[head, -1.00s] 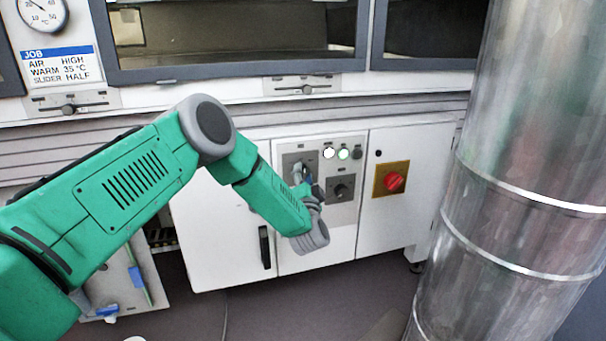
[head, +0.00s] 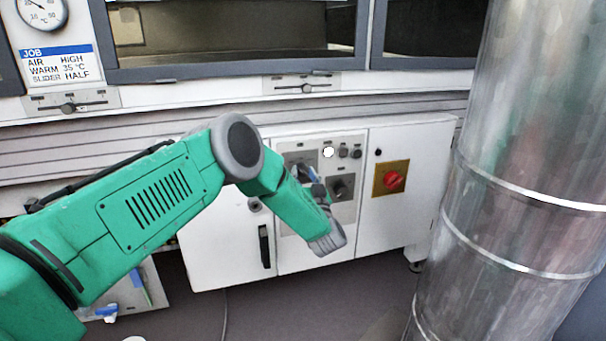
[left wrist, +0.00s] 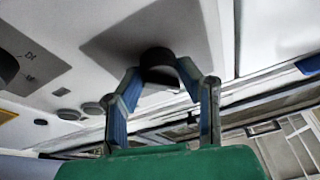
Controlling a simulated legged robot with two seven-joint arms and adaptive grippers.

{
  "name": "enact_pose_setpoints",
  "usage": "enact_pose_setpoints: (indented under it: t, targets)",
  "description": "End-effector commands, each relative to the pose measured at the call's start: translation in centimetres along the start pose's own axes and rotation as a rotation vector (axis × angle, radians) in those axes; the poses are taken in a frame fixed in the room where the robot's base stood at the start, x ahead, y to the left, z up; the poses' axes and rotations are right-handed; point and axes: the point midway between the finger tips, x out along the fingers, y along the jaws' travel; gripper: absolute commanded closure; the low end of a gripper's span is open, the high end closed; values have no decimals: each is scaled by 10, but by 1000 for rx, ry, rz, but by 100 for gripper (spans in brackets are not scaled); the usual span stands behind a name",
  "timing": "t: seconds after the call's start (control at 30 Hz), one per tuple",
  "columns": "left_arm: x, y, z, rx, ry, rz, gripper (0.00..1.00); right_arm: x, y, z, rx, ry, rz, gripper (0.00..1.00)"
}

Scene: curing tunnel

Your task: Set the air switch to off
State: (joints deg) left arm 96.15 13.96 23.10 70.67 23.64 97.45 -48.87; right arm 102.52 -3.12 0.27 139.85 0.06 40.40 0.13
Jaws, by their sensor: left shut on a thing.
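My left gripper (head: 308,178) is at the upper left switch of the control panel in the head view. In the left wrist view its two blue-padded fingers (left wrist: 160,80) are shut on a dark round knob (left wrist: 158,57) on a grey plate (left wrist: 185,22). In the head view the arm and fingers hide most of that knob, so its pointer and setting cannot be read. My right gripper is not in view.
A second dark knob (head: 341,188) sits just right of my gripper. A red rotary switch on a yellow plate (head: 393,180) is further right. A job card (head: 60,62) reads AIR HIGH, WARM 35 °C, SLIDER HALF. A large metal duct (head: 520,180) stands at the right.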

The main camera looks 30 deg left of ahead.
Motion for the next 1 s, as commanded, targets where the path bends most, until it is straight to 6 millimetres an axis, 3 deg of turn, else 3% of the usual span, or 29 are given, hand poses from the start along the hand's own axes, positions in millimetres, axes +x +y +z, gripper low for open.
enact_pose_setpoints:
  t: [0.3, 0.83, 0.87, 0.9, 1.0]
  targets:
    - [5, -4, -2, -115, -1, -52, 97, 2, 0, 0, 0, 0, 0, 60]
    - [5, -4, -2, -137, -3, -58, 97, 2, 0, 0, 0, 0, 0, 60]
    - [5, -4, -2, -137, -3, -58, 65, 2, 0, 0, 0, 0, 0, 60]
    - [5, -4, -2, -137, -3, -57, 51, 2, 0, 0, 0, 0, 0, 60]
    - [4, -2, -2, -136, -4, -53, 48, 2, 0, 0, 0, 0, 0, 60]
